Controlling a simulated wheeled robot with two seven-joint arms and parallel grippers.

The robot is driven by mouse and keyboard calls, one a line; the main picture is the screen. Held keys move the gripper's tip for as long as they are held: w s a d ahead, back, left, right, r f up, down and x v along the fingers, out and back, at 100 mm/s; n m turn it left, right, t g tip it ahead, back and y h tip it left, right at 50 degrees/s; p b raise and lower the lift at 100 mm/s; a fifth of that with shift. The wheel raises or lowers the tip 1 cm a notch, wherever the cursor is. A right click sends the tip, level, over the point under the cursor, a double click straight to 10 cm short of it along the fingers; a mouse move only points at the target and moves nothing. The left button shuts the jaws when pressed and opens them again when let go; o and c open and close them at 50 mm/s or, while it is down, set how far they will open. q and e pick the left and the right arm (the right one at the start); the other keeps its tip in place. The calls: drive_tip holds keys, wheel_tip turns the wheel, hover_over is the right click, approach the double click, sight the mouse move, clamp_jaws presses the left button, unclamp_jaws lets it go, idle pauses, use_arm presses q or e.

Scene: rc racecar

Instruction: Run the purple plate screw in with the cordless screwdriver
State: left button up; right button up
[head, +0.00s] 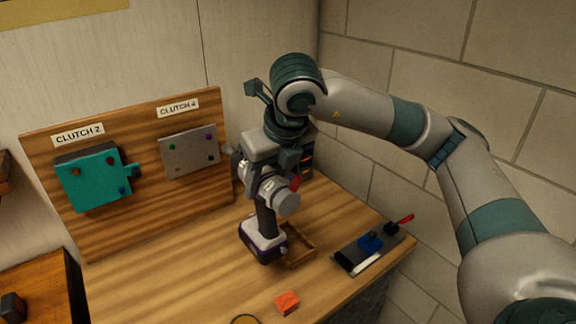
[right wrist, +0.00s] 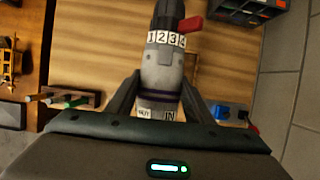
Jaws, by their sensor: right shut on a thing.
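The cordless screwdriver (head: 264,220) stands handle-down with its white and purple battery low, over the table. My right gripper (head: 268,165) is shut on its body from above. In the right wrist view the screwdriver (right wrist: 162,70) lies between the two fingers (right wrist: 157,100); its collar shows 1 2 3 4 and a label below reads IN. The purple plate screw (head: 207,136) sits at the upper right of the grey plate (head: 184,158) under the CLUTCH 4 label. The screwdriver is right of this plate; I cannot tell whether its tip touches anything. My left gripper is out of view.
A teal plate (head: 88,186) is on the same wooden board (head: 140,215) at left. A wooden tray (head: 299,250) stands beside the battery. A dark mat (head: 350,258) with tools lies at right. An orange block (head: 287,302) is in front. A brick wall bounds the right.

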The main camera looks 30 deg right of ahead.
sight(243, 165)
drive_tip(key=shift+a+f, duration=0.1)
drive_tip(key=shift+a, duration=0.4)
drive_tip(key=shift+w, duration=0.3)
drive_tip(key=shift+w+a+p, duration=0.2)
drive_tip(key=shift+w+p, duration=0.9)
drive_tip(key=shift+w, duration=1.65)
drive_tip(key=shift+w+b, duration=0.55)
drive_tip(key=shift+w, duration=0.15)
drive_tip(key=shift+a, duration=0.1)
drive_tip(key=shift+b, duration=0.95)
